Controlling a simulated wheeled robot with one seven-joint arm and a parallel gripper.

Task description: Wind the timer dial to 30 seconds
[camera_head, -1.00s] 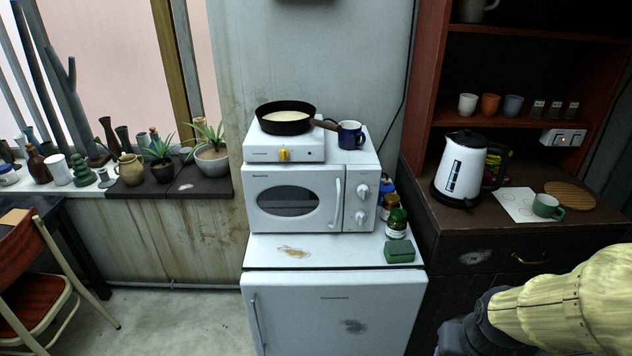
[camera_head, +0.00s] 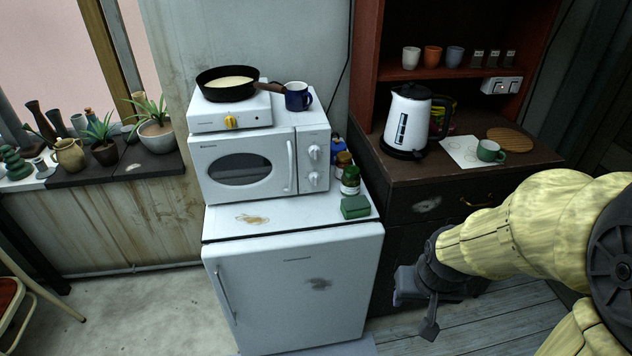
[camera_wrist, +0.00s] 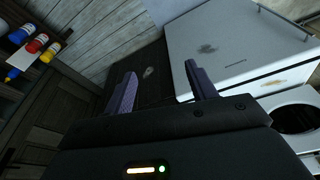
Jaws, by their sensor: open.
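A white microwave (camera_head: 203,142) stands on a white fridge, with two round dials on its right panel. The upper dial (camera_head: 314,152) and lower dial (camera_head: 313,178) are small; their markings cannot be read. My gripper (camera_head: 412,308) is low at the right, in front of the dark cabinet and away from the dials. In the wrist view my gripper (camera_wrist: 163,88) shows two separated purple-grey fingers with nothing between them. The wrist view shows the fridge (camera_wrist: 235,50) at upper right, with no dial visible.
A hot plate (camera_head: 205,121) with a pan (camera_head: 213,95) and blue mug (camera_head: 297,98) sits on the microwave. A green sponge (camera_head: 355,207) and jars (camera_head: 350,180) stand right of the microwave. A kettle (camera_head: 407,122) and green cup (camera_head: 489,151) are on the cabinet.

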